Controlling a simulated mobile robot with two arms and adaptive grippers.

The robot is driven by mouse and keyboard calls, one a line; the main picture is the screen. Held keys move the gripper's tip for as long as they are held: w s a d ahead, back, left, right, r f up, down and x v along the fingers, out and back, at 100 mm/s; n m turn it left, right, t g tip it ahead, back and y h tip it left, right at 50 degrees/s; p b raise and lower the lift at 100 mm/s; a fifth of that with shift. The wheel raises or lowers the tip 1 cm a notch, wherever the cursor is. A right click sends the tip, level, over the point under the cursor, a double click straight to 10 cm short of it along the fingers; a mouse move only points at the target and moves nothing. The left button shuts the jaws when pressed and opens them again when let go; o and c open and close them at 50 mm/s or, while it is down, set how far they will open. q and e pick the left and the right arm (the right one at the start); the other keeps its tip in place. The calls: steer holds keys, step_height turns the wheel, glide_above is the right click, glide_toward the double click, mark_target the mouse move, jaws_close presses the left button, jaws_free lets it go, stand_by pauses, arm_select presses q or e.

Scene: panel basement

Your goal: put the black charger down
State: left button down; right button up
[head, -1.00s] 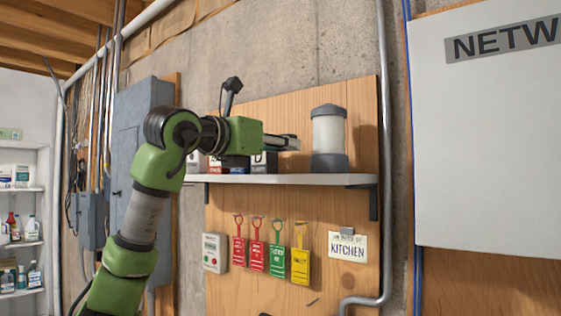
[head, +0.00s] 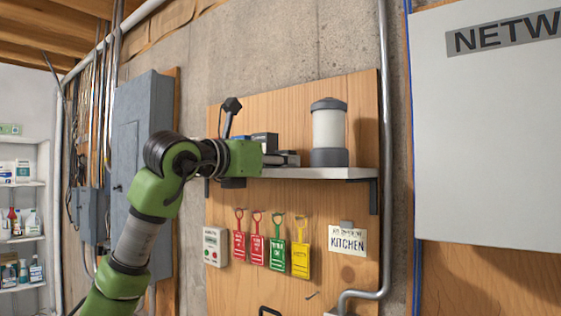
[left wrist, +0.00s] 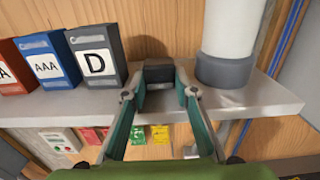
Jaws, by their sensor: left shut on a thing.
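The black charger (left wrist: 159,73) is a small dark block between my left fingertips in the left wrist view. My left gripper (left wrist: 159,92) is shut on it. The charger is at the level of the shelf top, between the D battery box and the lantern; whether it rests on the shelf I cannot tell. In the head view my left gripper (head: 282,158) reaches in just above the shelf (head: 325,173), left of the lantern, and the charger is hard to make out. My right gripper is out of view.
The grey-and-white lantern (head: 329,133) stands close on the right. The D box (left wrist: 96,58), AAA box (left wrist: 46,62) and a red box (left wrist: 10,68) stand on the left. Coloured tags (head: 277,245) hang below the shelf. Bare shelf (left wrist: 262,98) shows toward its right end.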

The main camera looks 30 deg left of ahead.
arm_select(q)
steer(key=shift+f, duration=0.2)
steer(key=c, duration=1.6)
jaws_free()
steer(key=shift+r, duration=0.1)
steer(key=shift+r, duration=0.2)
steer(key=shift+r+p, duration=0.55)
steer(key=shift+p, duration=0.05)
steer(key=s+b, duration=0.2)
steer(key=s, duration=0.1)
steer(key=shift+a+f, duration=0.1)
steer(key=shift+f, duration=0.3)
steer(key=s, duration=0.3)
steer(key=s+b, duration=0.1)
steer(key=s, duration=0.2)
steer(key=s+b, duration=0.1)
steer(key=s, duration=0.2)
steer(key=shift+a+r, duration=0.25)
steer(key=shift+a, duration=0.1)
